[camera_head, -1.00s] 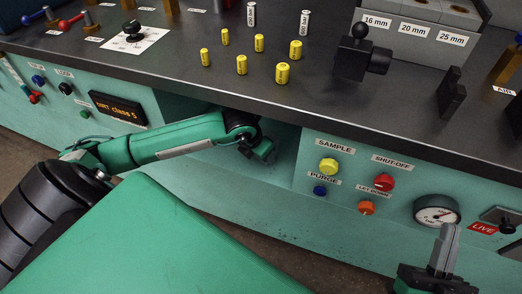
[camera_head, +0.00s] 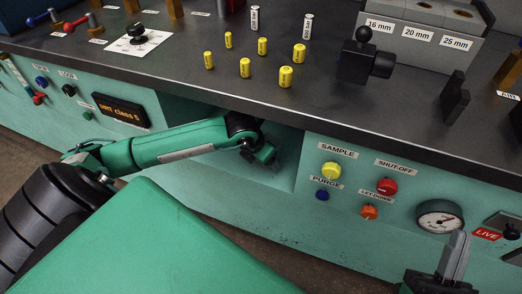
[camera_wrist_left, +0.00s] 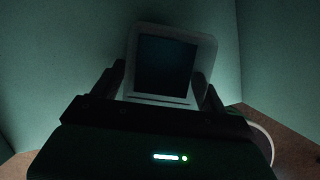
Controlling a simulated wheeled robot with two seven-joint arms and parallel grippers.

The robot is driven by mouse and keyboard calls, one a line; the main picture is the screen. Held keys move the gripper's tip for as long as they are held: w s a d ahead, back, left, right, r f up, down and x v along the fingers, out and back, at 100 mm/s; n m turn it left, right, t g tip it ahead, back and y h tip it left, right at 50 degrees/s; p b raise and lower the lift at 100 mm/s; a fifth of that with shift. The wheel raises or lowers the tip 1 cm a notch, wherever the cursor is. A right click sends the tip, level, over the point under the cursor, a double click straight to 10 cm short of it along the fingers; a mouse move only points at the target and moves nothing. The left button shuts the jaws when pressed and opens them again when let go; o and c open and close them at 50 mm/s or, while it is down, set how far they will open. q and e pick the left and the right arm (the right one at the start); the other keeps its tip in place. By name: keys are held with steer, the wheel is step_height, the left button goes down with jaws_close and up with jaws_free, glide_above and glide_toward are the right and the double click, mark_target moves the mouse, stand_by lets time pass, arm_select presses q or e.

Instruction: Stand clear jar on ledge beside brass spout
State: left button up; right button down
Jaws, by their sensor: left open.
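My left gripper (camera_wrist_left: 160,95) is open inside the dim recess under the counter. In the left wrist view its two dark fingers stand either side of a square, pale-rimmed object (camera_wrist_left: 206,55) with a dark middle. I cannot tell whether this is the clear jar or whether the fingers touch it. In the head view the left gripper (camera_head: 262,152) shows only at the recess opening, and that object is not visible. My right gripper (camera_head: 454,256) is low at the right, fingers together, with nothing seen between them. I cannot make out a brass spout or its ledge.
The dark counter (camera_head: 200,75) overhangs the recess and carries several yellow cylinders (camera_head: 245,67), a black knobbed block (camera_head: 362,60) and a grey labelled rack (camera_head: 425,42). Knobs, including a red one (camera_head: 386,186), and a gauge (camera_head: 439,217) line the front panel right of the recess.

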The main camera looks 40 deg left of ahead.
arm_select(q)
steer(key=shift+r, duration=0.1)
steer(key=shift+s+a+r+p, duration=0.15)
steer(key=shift+r+p, duration=0.2)
steer(key=shift+r, duration=0.25)
steer(key=s+a, duration=0.1)
steer(key=s, duration=1.1)
steer(key=shift+a+p, duration=0.35)
steer(key=shift+p, duration=0.05)
arm_select(e)
step_height(320, 180, down, 6)
steer(key=w+a+g, duration=0.1)
steer(key=a+g, duration=0.1)
steer(key=g, duration=0.2)
